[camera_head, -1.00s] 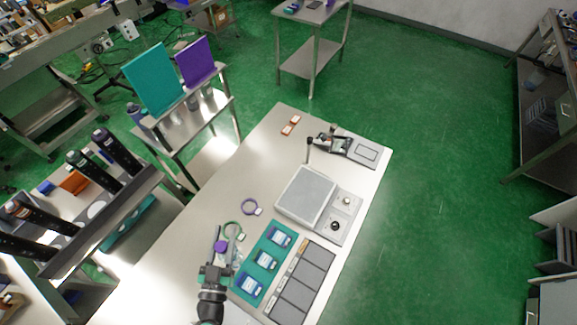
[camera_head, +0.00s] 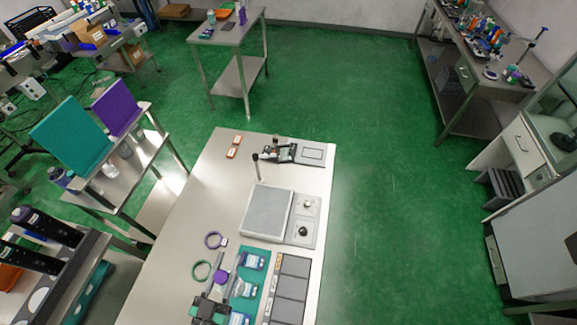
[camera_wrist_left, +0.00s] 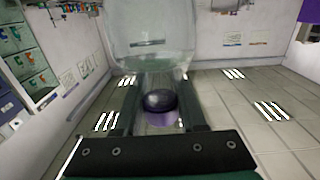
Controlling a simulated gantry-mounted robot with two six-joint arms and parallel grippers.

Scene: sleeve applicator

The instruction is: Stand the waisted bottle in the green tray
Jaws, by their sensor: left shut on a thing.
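A clear bottle (camera_wrist_left: 150,40) with a purple end (camera_wrist_left: 160,115) fills the upper middle of the left wrist view. My left gripper (camera_wrist_left: 158,102) is shut on its narrow part, between the two dark fingers. In the head view my left gripper (camera_head: 208,308) is at the bottom, with the purple cap (camera_head: 221,276) just beyond it; the clear body is hard to make out there. A teal upright panel (camera_head: 70,140) stands on a metal cart at the left. I cannot tell whether it belongs to the green tray. My right gripper is not in view.
A purple panel (camera_head: 117,108) stands beside the teal one. A rack (camera_head: 62,275) with dark bottles is at lower left.

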